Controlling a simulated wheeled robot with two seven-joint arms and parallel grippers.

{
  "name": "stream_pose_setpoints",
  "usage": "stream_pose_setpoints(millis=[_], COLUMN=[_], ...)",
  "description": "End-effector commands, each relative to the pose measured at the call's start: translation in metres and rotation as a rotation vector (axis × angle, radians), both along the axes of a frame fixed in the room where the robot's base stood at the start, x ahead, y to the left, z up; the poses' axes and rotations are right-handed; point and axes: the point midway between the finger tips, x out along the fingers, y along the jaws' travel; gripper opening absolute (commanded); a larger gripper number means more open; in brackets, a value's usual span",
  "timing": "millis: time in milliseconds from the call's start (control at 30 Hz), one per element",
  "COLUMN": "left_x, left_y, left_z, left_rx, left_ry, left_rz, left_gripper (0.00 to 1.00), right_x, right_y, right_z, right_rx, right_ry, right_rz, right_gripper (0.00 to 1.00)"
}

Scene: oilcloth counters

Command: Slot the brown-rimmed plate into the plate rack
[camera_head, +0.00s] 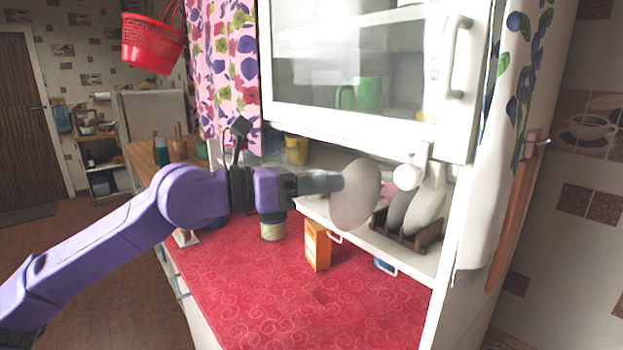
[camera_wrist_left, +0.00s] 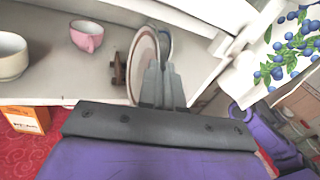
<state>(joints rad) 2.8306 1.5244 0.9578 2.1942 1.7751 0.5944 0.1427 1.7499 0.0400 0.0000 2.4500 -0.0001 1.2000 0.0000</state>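The brown-rimmed plate (camera_head: 357,196) stands on edge in my left gripper (camera_head: 338,183), in front of the shelf under the wall cabinet. In the left wrist view the fingers (camera_wrist_left: 163,88) close on the near edge of the plate (camera_wrist_left: 142,52), whose brown rim shows. The brown plate rack (camera_head: 406,236) stands on that shelf, just right of the held plate, with a grey plate (camera_head: 398,210) and a white plate (camera_head: 428,206) upright in it. A piece of the rack (camera_wrist_left: 118,72) shows left of the plate in the wrist view. My right gripper is not in view.
A pink cup (camera_wrist_left: 87,36) and a white bowl (camera_wrist_left: 12,56) are on the shelf. The glass-fronted cabinet (camera_head: 350,138) hangs close above the rack.

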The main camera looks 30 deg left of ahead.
Motion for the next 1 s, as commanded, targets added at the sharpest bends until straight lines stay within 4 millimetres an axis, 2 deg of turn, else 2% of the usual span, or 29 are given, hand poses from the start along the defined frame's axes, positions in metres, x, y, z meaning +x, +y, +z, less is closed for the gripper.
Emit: stream_pose_setpoints(millis=[1000], left_x=[0.08], left_y=[-0.029], left_z=[-0.004], left_rx=[0.001], left_ry=[0.002], left_rz=[0.001], left_gripper=[0.0], right_x=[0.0], right_y=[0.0], right_z=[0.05], right_rx=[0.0], right_ry=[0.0], right_rz=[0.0], right_gripper=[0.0])
